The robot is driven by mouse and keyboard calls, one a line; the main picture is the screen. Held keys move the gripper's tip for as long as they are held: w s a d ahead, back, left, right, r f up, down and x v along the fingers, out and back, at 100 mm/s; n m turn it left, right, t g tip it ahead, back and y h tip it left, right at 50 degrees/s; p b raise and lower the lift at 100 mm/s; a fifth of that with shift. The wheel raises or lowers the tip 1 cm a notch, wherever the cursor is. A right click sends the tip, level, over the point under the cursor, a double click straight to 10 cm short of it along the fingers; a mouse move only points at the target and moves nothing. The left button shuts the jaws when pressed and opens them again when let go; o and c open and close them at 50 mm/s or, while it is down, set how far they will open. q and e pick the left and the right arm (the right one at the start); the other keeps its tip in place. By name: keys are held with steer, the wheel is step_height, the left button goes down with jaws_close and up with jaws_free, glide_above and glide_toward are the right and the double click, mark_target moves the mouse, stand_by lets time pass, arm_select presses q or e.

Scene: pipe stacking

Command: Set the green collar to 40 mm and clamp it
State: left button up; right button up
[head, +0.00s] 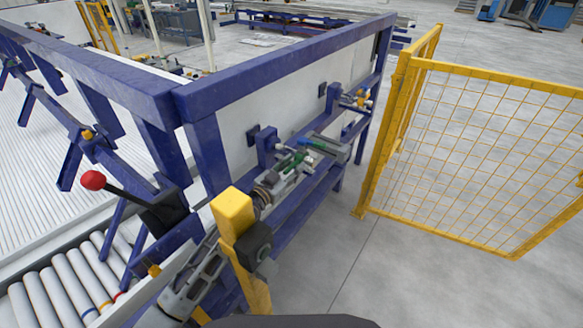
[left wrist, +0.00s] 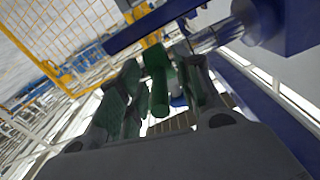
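The green part (left wrist: 157,82), which I take to be the collar or its handle, stands between the fingers of my left gripper (left wrist: 163,98) in the left wrist view. Both fingers have green pads. A gap shows on the right side of the green part, so the fingers look open around it; contact on the left side is unclear. In the head view my left gripper (head: 291,166) is at the blue frame's lower rail, with green (head: 314,143) showing just beyond it. The collar's scale and clamp cannot be read. My right gripper is not in view.
A silver shaft (left wrist: 212,39) runs into a blue block close to the right finger. A blue frame (head: 285,60) surrounds the work area. A second fixture (head: 357,99) with orange parts is farther along. A yellow fence (head: 480,160) stands at right, with clear floor before it.

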arm_select(q)
jaws_close()
steer(key=shift+a, duration=0.1)
stand_by(0.3)
